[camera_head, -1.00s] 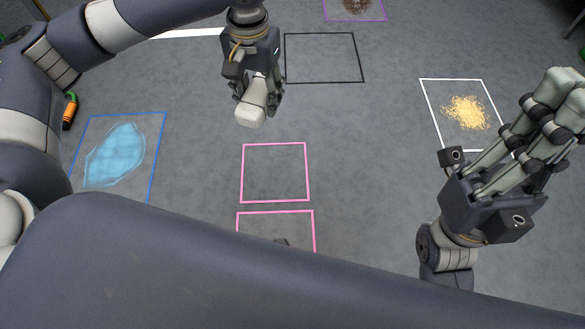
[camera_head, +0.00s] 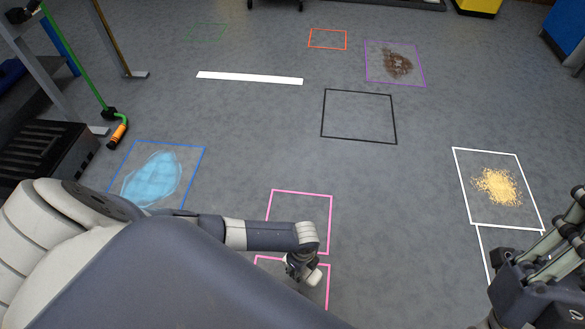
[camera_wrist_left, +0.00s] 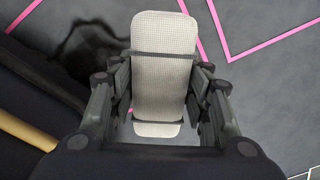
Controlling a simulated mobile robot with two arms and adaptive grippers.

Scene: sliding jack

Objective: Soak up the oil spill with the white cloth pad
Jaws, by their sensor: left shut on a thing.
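My left gripper (camera_head: 302,266) is low over the lower pink square in the head view, shut on the white cloth pad (camera_head: 313,277). In the left wrist view the pad (camera_wrist_left: 165,50) is a pale, textured, rounded block between the fingers of the gripper (camera_wrist_left: 163,82). A dark, irregular patch (camera_wrist_left: 100,45) shows on the floor left of the pad there; I cannot tell whether it is oil or shadow. My right gripper (camera_head: 565,240) is at the right edge, partly cut off, and its opening is unclear.
The upper pink square (camera_head: 331,220) lies just beyond the left gripper. A blue spill (camera_head: 152,180) is at left, yellow grains (camera_head: 497,187) at right, and brown matter (camera_head: 397,63) at the back. The black-outlined square (camera_head: 358,116) is empty.

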